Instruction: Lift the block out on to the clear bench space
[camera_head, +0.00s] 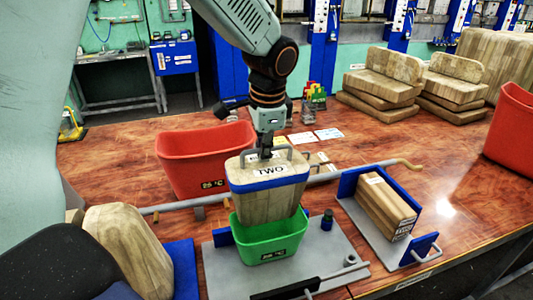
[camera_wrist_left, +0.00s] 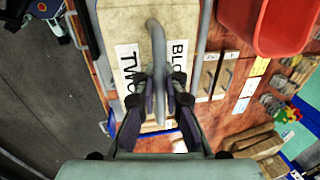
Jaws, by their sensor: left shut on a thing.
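A wooden block (camera_head: 270,200) with a blue band, a TWO label and a grey metal handle hangs upright over the green bin (camera_head: 272,246). Most of the block stands above the bin's rim; I cannot tell whether its lower end is still just inside. My left gripper (camera_head: 266,152) is shut on the block's handle from above. In the left wrist view, the fingers (camera_wrist_left: 160,92) close around the grey handle (camera_wrist_left: 156,55) on the block's top (camera_wrist_left: 115,30), between two labels. My right gripper is not in view.
The green bin stands on a grey press plate (camera_head: 222,270). A red bin (camera_head: 190,165) is close behind left, another red bin (camera_head: 512,130) at the right. A blue-ended fixture holds wooden pieces (camera_head: 385,207). Wooden stacks (camera_head: 385,80) stand at the back. Bare bench (camera_head: 440,165) shows at the right.

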